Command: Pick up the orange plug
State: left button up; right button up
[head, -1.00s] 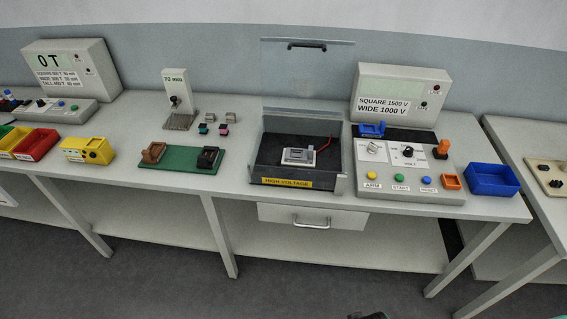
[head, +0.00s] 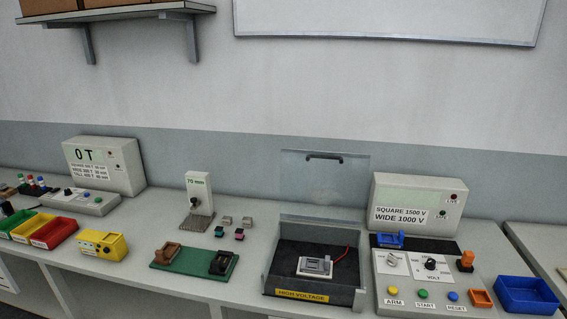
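An orange plug (head: 466,261) stands upright at the right side of the grey control panel (head: 440,299), beside the volt knob. An orange square socket or frame (head: 481,298) lies below it at the panel's lower right corner. Neither of my grippers shows in the head view now.
A blue bin (head: 526,296) stands right of the panel. A high-voltage box (head: 317,292) with a raised clear lid (head: 325,178) is left of it. A green board (head: 193,261) with brown and black blocks, a yellow box (head: 102,244) and a wall shelf (head: 145,12) are further left.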

aim_at(468, 258)
jog(key=z, duration=1.35)
jog(key=i+j+z, duration=0.2)
jog(key=z, duration=0.2)
jog(key=i+j+z, duration=0.15)
jog(key=j+z, duration=0.25)
jog(key=l, duration=0.1)
